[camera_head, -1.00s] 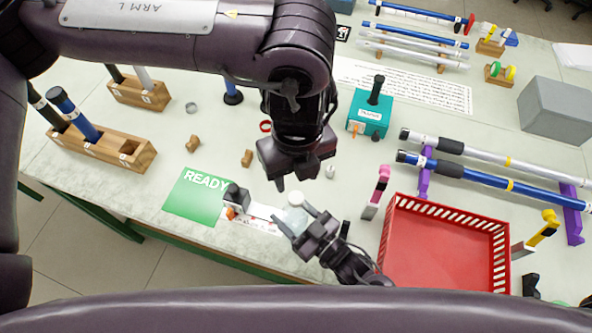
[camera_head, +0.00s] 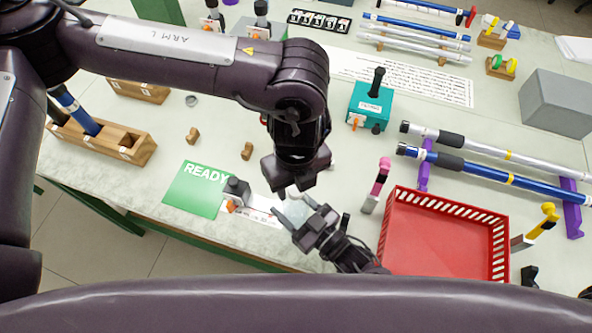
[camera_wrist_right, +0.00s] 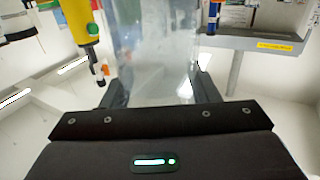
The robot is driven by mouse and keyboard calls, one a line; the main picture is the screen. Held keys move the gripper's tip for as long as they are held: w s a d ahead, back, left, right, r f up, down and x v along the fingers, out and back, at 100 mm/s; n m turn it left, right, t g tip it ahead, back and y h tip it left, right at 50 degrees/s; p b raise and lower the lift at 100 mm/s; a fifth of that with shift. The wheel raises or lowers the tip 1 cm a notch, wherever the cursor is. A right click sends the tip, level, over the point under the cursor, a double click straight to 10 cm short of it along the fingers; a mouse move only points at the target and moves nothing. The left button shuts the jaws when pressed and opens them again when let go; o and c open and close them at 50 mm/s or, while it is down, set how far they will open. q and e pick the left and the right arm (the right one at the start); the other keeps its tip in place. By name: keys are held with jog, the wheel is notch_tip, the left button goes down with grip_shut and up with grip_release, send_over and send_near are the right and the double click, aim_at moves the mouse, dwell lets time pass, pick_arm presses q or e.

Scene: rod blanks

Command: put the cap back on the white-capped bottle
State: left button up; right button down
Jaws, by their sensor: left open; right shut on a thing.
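The clear bottle (camera_head: 297,208) is held above the table near its front edge, and it also fills the upper middle of the right wrist view (camera_wrist_right: 155,50). My right gripper (camera_head: 297,214) is shut on the bottle's sides. My left gripper (camera_head: 291,190) is open, pointing down right over the bottle's top. A bit of white (camera_head: 292,191) shows at the bottle's top between the left fingertips. I cannot tell whether the left fingers touch it. The left gripper hides much of the top.
A red crate (camera_head: 440,285) stands right of my right gripper. A green READY mat (camera_head: 198,188) and a small black-topped object (camera_head: 237,190) lie to the left. A teal block (camera_head: 369,105) stands behind. Wooden pieces (camera_head: 246,151) lie on the open table.

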pick_arm(q)
jog(key=shift+f, duration=0.5)
grip_shut()
jog(key=shift+o, duration=0.7)
grip_release()
jog(key=shift+r, duration=0.15)
notch_tip(320, 180, up, 12)
pick_arm(e)
jog(key=shift+c, duration=2.2)
grip_release()
